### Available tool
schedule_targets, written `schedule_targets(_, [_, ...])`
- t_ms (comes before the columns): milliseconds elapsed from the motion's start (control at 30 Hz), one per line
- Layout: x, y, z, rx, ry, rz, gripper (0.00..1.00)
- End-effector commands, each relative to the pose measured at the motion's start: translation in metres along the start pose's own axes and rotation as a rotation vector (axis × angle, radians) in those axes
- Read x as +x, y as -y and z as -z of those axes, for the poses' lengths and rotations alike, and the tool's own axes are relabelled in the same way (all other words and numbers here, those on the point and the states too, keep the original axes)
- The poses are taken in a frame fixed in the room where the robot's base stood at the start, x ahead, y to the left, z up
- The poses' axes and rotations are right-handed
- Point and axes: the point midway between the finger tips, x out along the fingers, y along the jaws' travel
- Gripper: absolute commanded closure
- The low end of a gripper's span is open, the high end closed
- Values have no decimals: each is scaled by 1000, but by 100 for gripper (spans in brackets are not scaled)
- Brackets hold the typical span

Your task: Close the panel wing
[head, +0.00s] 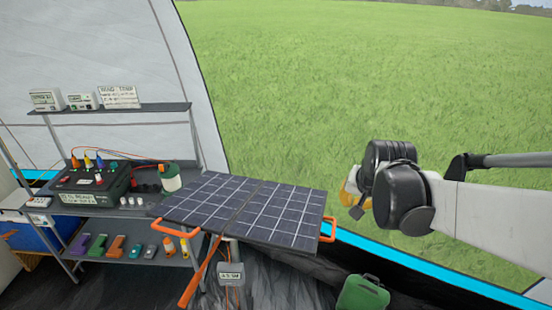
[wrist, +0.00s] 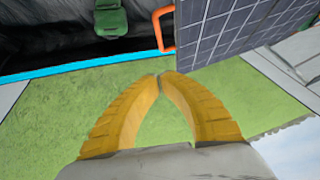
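The folding solar panel lies open, with a left wing (head: 205,197) and a right wing (head: 285,212) on either side of a seam. An orange handle (head: 328,230) is on the right wing's outer edge; another orange handle (head: 160,231) is on the left wing. My gripper (head: 349,192) is right of the panel and apart from it, its fingers mostly hidden by the wrist in the head view. In the wrist view, my gripper's yellow fingers (wrist: 160,76) meet at the tips with nothing between them. A panel wing (wrist: 235,30) and orange handle (wrist: 163,30) show beyond them.
A green jerrycan (head: 362,293) stands on the floor below the right handle. A dark power box (head: 92,184) and small items sit on the shelf unit at left. An orange leg (head: 197,275) and a small meter (head: 231,274) are under the panel. Grass lies beyond the blue-edged opening.

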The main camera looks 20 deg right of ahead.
Motion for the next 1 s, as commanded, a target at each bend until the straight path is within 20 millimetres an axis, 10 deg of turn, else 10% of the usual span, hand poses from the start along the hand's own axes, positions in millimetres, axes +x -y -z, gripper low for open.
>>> schedule_targets(533, [103,0,-2,-2,0,1,100])
schedule_targets(1000, [127,0,-30,-2,0,1,100])
